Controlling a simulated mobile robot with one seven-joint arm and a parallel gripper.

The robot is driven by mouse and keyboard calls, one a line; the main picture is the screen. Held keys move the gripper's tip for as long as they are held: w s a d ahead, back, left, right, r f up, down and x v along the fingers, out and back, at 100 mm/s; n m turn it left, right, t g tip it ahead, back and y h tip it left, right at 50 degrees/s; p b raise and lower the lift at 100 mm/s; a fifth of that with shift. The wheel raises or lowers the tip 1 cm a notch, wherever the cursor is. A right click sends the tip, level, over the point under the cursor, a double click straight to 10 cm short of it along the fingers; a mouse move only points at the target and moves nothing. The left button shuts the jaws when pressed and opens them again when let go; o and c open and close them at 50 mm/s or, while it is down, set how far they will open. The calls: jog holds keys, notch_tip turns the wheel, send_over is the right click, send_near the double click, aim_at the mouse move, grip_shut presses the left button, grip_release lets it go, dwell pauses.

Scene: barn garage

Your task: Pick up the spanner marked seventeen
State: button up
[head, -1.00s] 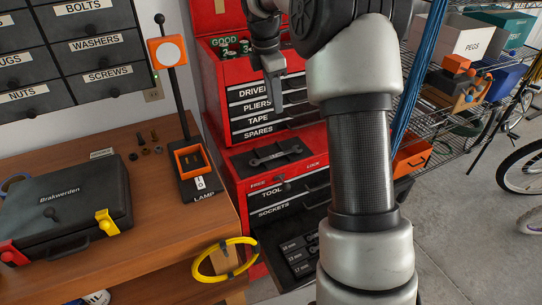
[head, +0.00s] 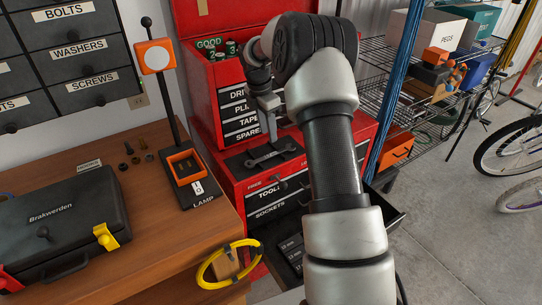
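A grey spanner (head: 270,154) lies on the dark top ledge of the red tool chest; no size mark on it is legible. My gripper (head: 269,135) points down just above and behind the spanner, seemingly apart from it. Its fingers are seen edge-on, so the gap between them does not show. Below, an open drawer (head: 285,262) holds dark pieces with small "mm" labels, too small to read surely. My arm hides the drawer's middle and part of the chest.
A wooden bench (head: 150,245) at left carries a black Brakwerden case (head: 65,225) and a lamp (head: 187,165). A yellow coil (head: 229,264) hangs at its edge. Wire shelving (head: 385,80) with bins stands behind right. The floor at right is clear up to the bicycle wheels.

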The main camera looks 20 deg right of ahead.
aim_at(271, 155)
jog(key=f, duration=0.3)
jog(key=shift+d, duration=0.2)
notch_tip(271, 155, down, 4)
jog(key=shift+f, duration=0.1)
jog(key=shift+d+f, duration=0.1)
jog(key=shift+f, duration=0.45)
grip_shut()
